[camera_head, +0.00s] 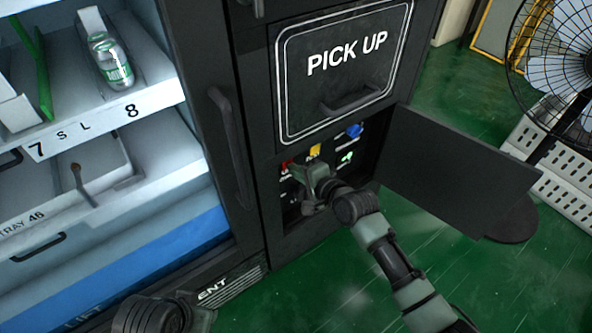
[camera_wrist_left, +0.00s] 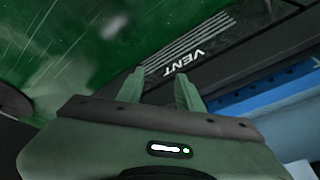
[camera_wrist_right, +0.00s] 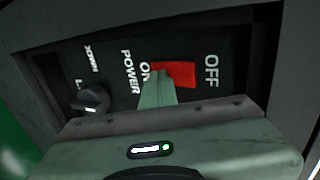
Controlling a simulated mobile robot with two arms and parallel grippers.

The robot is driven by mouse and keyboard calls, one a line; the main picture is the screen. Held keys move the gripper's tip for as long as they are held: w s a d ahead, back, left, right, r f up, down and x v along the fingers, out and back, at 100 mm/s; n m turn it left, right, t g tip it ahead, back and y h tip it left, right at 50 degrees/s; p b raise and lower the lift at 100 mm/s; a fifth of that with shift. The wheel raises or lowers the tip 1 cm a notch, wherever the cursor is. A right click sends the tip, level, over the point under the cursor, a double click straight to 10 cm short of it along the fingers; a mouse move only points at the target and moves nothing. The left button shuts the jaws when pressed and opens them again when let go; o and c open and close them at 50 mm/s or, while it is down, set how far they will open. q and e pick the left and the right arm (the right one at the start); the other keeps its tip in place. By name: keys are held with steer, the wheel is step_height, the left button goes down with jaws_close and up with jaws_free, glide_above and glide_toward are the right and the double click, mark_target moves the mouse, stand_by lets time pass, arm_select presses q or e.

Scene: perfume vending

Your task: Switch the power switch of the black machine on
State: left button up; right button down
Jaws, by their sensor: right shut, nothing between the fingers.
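The black machine (camera_head: 250,130) stands ahead with a recessed control panel at its lower right. The red power switch (camera_wrist_right: 183,72) lies between the ON and OFF labels in the right wrist view. My right gripper (camera_wrist_right: 157,84) is shut and empty. Its fingertips are at the ON end of the red switch and cover part of it and of the ON label; I cannot tell whether they touch. The right gripper reaches into the recess in the head view. My left gripper (camera_wrist_left: 162,84) is open and empty, low near the machine's vent (camera_wrist_left: 187,60).
A black panel door (camera_head: 455,175) hangs open right of the recess. A dark knob (camera_wrist_right: 90,98) sits left of the switch. Yellow (camera_head: 314,151) and blue (camera_head: 355,131) controls are above the right gripper. A fan (camera_head: 560,65) stands at right; green floor lies in front.

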steer(key=shift+r+p, duration=0.95)
steer(key=shift+p, duration=0.05)
arm_select(q)
steer(key=x, duration=0.7)
steer(key=shift+s, duration=0.35)
steer(key=shift+d+r, duration=0.1)
steer(key=shift+d, duration=0.05)
